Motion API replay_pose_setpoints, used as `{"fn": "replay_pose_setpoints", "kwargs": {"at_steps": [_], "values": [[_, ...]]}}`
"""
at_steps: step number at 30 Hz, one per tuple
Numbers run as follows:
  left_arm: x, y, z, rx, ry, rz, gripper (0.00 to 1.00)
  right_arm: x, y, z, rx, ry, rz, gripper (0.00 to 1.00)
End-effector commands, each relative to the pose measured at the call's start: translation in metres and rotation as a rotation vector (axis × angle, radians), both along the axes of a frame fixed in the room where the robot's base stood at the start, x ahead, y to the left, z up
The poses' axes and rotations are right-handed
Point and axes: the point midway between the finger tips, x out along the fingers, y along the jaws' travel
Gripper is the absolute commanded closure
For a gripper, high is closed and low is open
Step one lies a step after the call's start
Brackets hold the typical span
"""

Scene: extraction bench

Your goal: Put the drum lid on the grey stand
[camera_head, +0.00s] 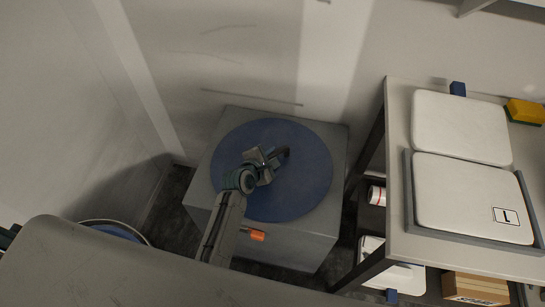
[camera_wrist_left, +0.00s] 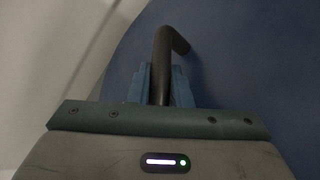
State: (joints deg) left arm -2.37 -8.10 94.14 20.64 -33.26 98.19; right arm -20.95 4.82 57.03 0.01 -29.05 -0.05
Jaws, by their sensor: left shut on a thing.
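The drum lid (camera_head: 305,185) is a round blue disc with a dark bent handle (camera_head: 283,153). It is flat over the top of the grey stand (camera_head: 233,117), within its edges. I cannot tell whether it touches the top or is just above it. My left gripper (camera_head: 267,161) is shut on the handle, near the lid's middle. In the left wrist view, the blue fingers (camera_wrist_left: 161,85) close around the dark handle (camera_wrist_left: 163,55), with the blue lid (camera_wrist_left: 235,60) behind. My right gripper is not in view.
A round blue thing with a pale rim (camera_head: 118,229) shows partly at lower left. A shelf bench (camera_head: 398,110) stands close on the right, with white pads, a sponge (camera_head: 525,111) and a cardboard box (camera_head: 474,287). Walls are close behind and left. A small orange piece (camera_head: 257,235) shows beside my forearm.

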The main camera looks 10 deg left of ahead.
Motion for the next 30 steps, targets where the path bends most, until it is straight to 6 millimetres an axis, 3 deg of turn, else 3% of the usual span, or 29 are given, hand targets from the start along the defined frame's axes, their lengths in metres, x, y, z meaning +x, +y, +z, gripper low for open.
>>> {"fn": "replay_pose_setpoints", "kwargs": {"at_steps": [13, 14, 17, 30], "values": [[0.0010, 0.0006, 0.0004, -0.001, -0.005, 0.002, 1.00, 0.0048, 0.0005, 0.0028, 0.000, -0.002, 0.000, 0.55], [-0.0002, 0.0005, -0.0022, 0.000, 0.000, 0.000, 0.78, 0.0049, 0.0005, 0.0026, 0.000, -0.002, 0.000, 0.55], [-0.0002, 0.0005, -0.0020, 0.000, 0.000, 0.000, 0.60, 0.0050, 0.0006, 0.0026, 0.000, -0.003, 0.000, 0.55], [-0.0032, 0.0014, 0.0024, 0.000, 0.000, 0.000, 0.60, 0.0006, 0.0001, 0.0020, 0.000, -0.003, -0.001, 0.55]]}}
